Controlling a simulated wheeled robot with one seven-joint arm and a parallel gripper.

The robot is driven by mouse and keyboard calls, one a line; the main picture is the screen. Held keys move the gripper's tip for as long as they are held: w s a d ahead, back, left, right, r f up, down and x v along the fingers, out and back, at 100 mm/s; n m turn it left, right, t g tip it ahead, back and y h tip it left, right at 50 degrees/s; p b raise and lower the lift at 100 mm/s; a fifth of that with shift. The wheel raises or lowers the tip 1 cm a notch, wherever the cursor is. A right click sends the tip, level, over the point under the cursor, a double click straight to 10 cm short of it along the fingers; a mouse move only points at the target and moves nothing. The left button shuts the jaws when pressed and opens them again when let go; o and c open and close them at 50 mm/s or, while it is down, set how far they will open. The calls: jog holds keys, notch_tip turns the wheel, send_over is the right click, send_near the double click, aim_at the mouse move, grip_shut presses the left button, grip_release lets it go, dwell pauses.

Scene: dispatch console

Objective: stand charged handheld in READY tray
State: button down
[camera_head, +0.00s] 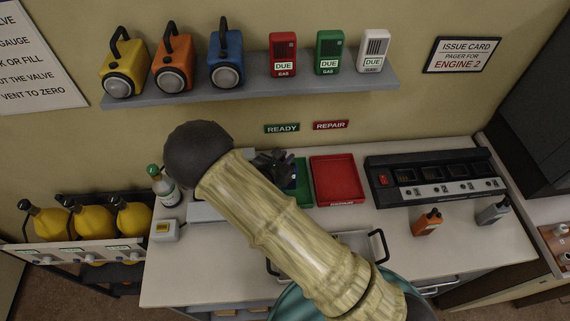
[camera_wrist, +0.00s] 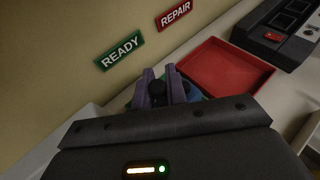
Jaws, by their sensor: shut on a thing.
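The green tray (camera_head: 304,186), below the READY sign (camera_head: 282,128), is mostly hidden by my arm and gripper. My gripper (camera_head: 275,163) is over or in the left part of this tray. In the wrist view its two purple-grey fingers (camera_wrist: 163,92) are shut on a handheld. Little of the handheld (camera_wrist: 195,92) shows: a blue part and a black knob between the fingers. I cannot tell whether its base touches the tray. An orange handheld (camera_head: 427,223) and a grey handheld (camera_head: 492,211) stand on the counter at the right.
The red tray (camera_head: 338,180) lies empty just right of the green one, also in the wrist view (camera_wrist: 226,78). A black charger (camera_head: 436,178) with several bays stands farther right. A green-capped bottle (camera_head: 163,187) and a small white box (camera_head: 166,230) are left. A shelf (camera_head: 250,88) hangs above.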

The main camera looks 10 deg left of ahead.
jog(key=shift+f, duration=0.1)
jog(key=shift+f+p, duration=0.85)
jog(key=shift+f, duration=1.15)
jog(key=shift+f, duration=0.2)
jog(key=c, duration=1.4)
grip_release()
jog(key=shift+r, duration=0.15)
